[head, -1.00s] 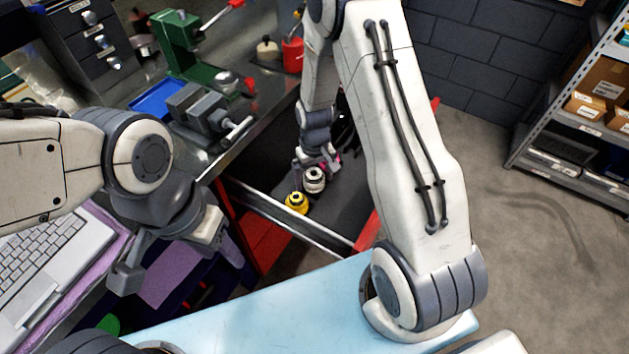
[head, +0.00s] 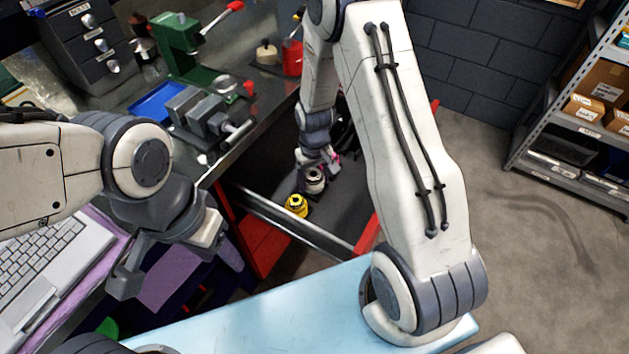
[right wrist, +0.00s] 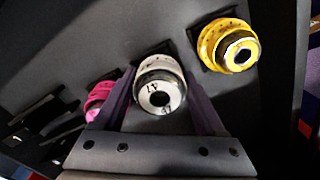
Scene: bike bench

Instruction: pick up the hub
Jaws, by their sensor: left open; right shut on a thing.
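The white hub (head: 314,182) stands in the open drawer in the head view. In the right wrist view the white hub (right wrist: 158,88) sits between the two fingers of my right gripper (right wrist: 160,105), which is shut on it. In the head view my right gripper (head: 316,168) reaches down to the hub from above. Whether the hub is lifted off the drawer floor cannot be told. My left gripper (head: 175,265) is open and empty, at the lower left above the purple mat.
A yellow hub (head: 296,206) stands close beside the white one; it also shows in the right wrist view (right wrist: 232,46). A pink hub (right wrist: 98,100) is on the other side. The drawer's metal rim (head: 290,222) is near. A vise (head: 205,118) stands on the bench.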

